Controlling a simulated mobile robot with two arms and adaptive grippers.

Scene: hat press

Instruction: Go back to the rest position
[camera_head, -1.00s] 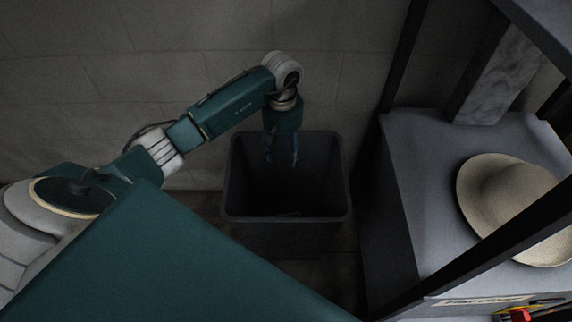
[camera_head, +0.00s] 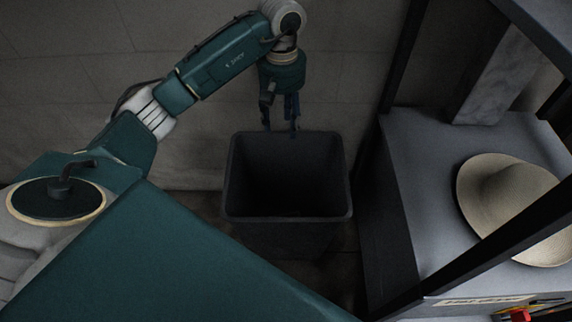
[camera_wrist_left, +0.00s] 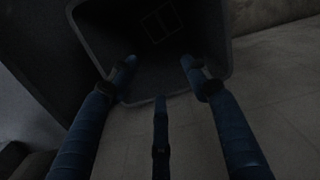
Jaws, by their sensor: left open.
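My left gripper (camera_head: 281,126) is open and empty in the head view, pointing down at the back rim of a dark bin (camera_head: 232,180). Its fingers are spread in the left wrist view (camera_wrist_left: 160,75), with the bin's dark opening (camera_wrist_left: 150,45) ahead of them. A faint pale rectangular outline shows inside the bin in the wrist view; I cannot tell what it is. My right gripper is in neither view.
A grey press table (camera_head: 420,200) with dark posts stands right of the bin. A straw-coloured hat (camera_head: 500,195) lies on it, partly hidden by a dark bar (camera_head: 480,250). A tiled wall (camera_head: 150,50) is behind my left arm.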

